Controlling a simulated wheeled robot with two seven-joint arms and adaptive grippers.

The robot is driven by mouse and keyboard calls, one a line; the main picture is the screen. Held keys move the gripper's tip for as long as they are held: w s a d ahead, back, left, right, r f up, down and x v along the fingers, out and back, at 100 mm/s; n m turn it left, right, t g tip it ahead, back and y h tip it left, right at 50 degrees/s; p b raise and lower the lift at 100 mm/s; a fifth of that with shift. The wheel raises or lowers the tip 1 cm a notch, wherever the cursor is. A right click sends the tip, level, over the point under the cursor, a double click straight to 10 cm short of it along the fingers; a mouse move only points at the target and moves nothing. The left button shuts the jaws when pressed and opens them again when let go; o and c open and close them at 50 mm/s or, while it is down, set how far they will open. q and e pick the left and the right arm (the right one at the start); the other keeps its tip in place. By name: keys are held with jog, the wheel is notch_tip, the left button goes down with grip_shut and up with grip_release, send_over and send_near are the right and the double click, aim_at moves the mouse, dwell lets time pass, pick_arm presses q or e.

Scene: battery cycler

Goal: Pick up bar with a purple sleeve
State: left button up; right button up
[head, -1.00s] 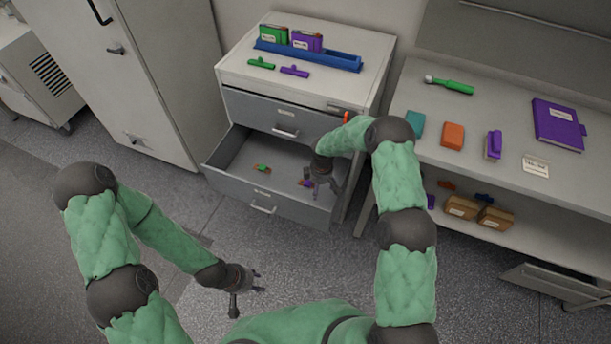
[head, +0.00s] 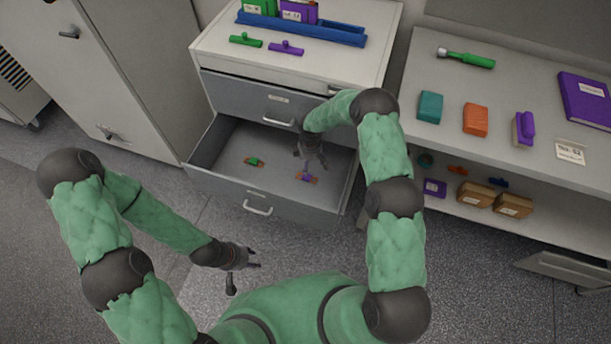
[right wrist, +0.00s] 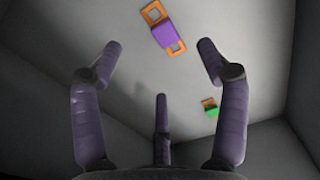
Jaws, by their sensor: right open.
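The bar with a purple sleeve (head: 306,177) lies on the floor of the open lower drawer (head: 217,205), toward its right side. In the right wrist view the same bar (right wrist: 166,33) shows orange looped ends on both sides of the purple sleeve. My right gripper (head: 311,163) is above the drawer, close over this bar. Its fingers (right wrist: 160,62) are spread, with the bar ahead of and between them, apart from it. My left gripper (head: 250,262) hangs in front of the drawer over the floor, empty, fingers apart.
A bar with a green sleeve (head: 254,161) lies in the same drawer, left of the purple one. The closed upper drawer (head: 262,108) sits above. Green and purple handled items lie on the cabinet top (head: 225,62). A shelf bench (head: 415,140) stands to the right.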

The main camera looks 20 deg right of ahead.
aim_at(309, 176)
notch_tip(309, 176, down, 4)
jog(key=shift+r+b, duration=0.1)
jog(key=shift+b, duration=0.35)
jog(key=shift+w+a+f+b, duration=0.15)
jog(key=shift+f+b, duration=0.25)
jog(key=shift+f, duration=0.5)
jog(key=shift+w+a+f+b, duration=0.1)
jog(key=shift+w+f+b, duration=0.1)
jog(key=shift+f+b, duration=0.45)
jog(key=shift+w+a+f+b, duration=0.1)
jog(key=shift+w+f+b, duration=0.1)
jog(key=shift+f, duration=0.9)
jog(key=c, duration=1.3)
